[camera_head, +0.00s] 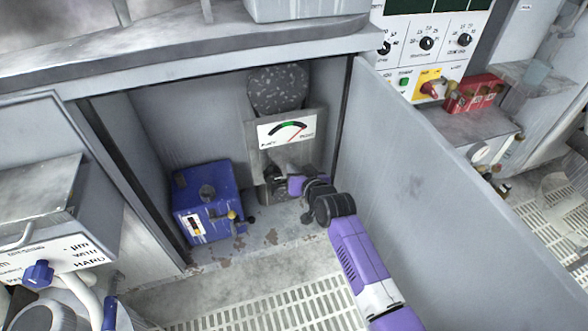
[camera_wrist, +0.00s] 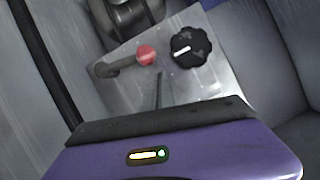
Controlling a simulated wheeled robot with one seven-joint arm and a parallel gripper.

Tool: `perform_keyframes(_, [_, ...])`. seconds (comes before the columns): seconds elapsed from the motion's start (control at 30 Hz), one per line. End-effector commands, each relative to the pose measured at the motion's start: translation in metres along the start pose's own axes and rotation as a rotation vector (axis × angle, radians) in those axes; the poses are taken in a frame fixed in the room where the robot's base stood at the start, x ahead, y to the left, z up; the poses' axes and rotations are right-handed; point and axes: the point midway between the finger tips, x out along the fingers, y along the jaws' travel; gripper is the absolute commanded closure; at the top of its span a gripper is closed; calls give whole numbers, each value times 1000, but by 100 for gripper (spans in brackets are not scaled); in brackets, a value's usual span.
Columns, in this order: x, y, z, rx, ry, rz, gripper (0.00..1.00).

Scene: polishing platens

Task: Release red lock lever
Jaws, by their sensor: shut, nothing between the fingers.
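In the wrist view a lever with a round red end (camera_wrist: 147,55) sits on a bare metal plate (camera_wrist: 225,70). Its grey arm slopes down to the left from the red end. My gripper (camera_wrist: 158,92) is below the lever in this view, its thin dark fingers together and empty. A gap shows between the fingers and the red end; how deep it is I cannot tell. In the head view my gripper (camera_head: 283,180) is inside the open cabinet, in front of the lower part of the gauge panel (camera_head: 264,165). The lever cannot be made out there.
A black knob (camera_wrist: 190,47) sits right of the red end. In the head view a blue box (camera_head: 207,190) stands on the cabinet floor, left of my gripper. The open cabinet door (camera_head: 420,190) is close on the right of my arm. The gauge (camera_head: 287,130) is above my gripper.

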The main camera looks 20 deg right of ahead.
Motion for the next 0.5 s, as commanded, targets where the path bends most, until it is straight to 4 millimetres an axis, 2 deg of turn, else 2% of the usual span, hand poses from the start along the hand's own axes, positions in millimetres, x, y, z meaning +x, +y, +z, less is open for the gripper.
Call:
perform_keyframes(0.23, [-3, -3, -12, 0, 1, 0, 100])
perform_keyframes(0.47, [-12, -14, -48, -1, 1, -1, 100])
perform_keyframes(0.5, [-20, -13, -41, 1, -2, 0, 100])
